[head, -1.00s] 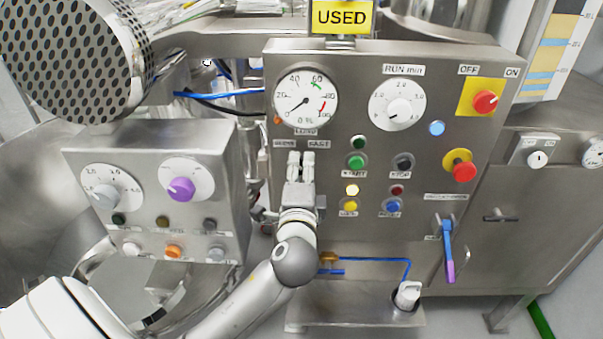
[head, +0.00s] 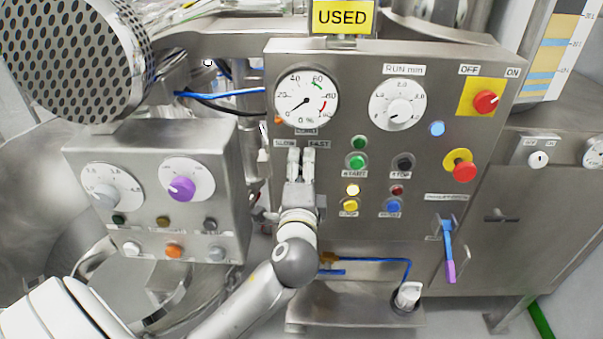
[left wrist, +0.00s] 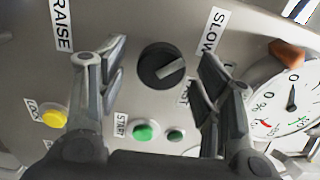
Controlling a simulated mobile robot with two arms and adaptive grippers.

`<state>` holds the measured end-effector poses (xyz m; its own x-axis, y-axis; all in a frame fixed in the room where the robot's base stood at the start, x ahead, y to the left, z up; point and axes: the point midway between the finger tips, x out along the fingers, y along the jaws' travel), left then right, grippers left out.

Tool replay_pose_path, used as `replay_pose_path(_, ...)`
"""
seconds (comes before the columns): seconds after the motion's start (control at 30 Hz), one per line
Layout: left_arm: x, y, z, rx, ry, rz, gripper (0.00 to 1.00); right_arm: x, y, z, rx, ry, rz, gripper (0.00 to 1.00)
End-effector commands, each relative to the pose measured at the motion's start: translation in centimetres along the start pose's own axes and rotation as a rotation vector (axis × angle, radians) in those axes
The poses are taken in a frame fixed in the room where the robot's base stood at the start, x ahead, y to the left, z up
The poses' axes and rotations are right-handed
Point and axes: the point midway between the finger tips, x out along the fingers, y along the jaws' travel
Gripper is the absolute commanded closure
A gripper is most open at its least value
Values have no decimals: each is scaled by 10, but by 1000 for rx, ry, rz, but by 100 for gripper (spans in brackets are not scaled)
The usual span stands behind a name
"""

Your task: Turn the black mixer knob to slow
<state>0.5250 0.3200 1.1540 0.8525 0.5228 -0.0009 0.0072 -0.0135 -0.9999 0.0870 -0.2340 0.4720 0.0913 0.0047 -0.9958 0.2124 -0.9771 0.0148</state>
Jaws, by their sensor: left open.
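The black mixer knob (left wrist: 161,65) shows in the left wrist view, with a pale pointer line running toward the right side, where the SLOW (left wrist: 213,30) and FAST (left wrist: 184,92) labels sit. I cannot tell exactly which setting it marks. My left gripper (left wrist: 162,72) is open, with one finger on each side of the knob; a gap shows on the left, and contact on the right is unclear. In the head view my left gripper (head: 301,153) is just below the SLOW and FAST labels and hides the knob. My right gripper is not in view.
A round gauge (head: 306,99) is above the gripper. Green START (head: 357,161) and yellow (head: 350,205) buttons are close on its right. A smaller box (head: 150,240) with a purple knob (head: 181,187) stands to the left. A red emergency button (head: 464,171) is farther right.

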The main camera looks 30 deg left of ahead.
Motion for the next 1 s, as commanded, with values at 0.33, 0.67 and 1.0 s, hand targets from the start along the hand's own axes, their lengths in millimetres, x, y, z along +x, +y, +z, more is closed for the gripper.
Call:
replay_pose_path(0.33,-47,2,0,-2,2,5,40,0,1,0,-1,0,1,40)
replay_pose_path(0.67,-108,2,0,-1,1,5,40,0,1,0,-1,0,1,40)
replay_pose_path(1.0,-120,0,0,-1,0,1,40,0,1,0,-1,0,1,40)
